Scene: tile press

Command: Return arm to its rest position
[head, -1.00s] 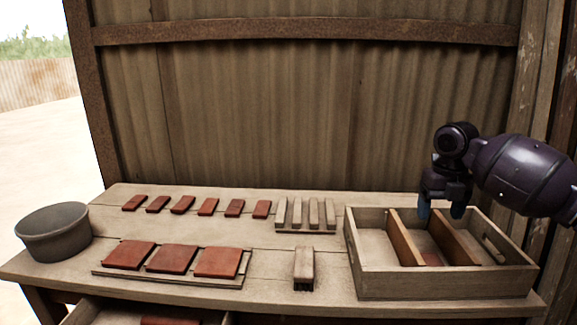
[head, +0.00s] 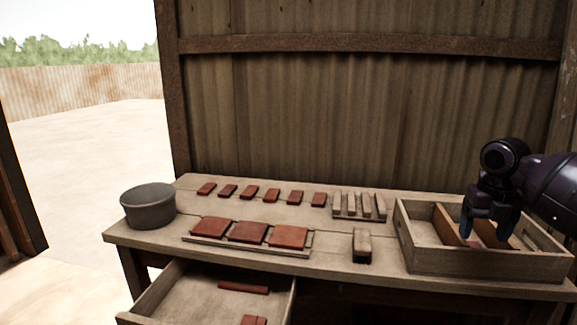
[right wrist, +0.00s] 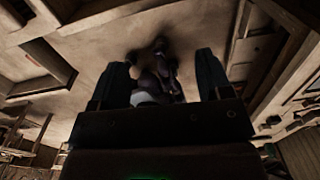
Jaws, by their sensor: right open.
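My right gripper (head: 487,232) hangs fingers-down over the divided wooden box (head: 480,263) at the right of the bench. Its two fingers are apart with nothing between them. In the right wrist view the open fingers (right wrist: 160,80) also show, with a pale surface and a dark blurred shape beyond. The right arm comes in from the right edge. Whether the fingertips are inside the box or above it, I cannot tell. A reddish piece (head: 473,244) lies low in the box, partly hidden. My left arm is not in view.
On the bench (head: 330,245) lie a row of small red tiles (head: 272,195), a board with three larger tiles (head: 248,232), a slatted rack (head: 360,217) and a wooden block (head: 362,246). A grey tub (head: 148,207) stands left. An open drawer (head: 205,292) juts out in front.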

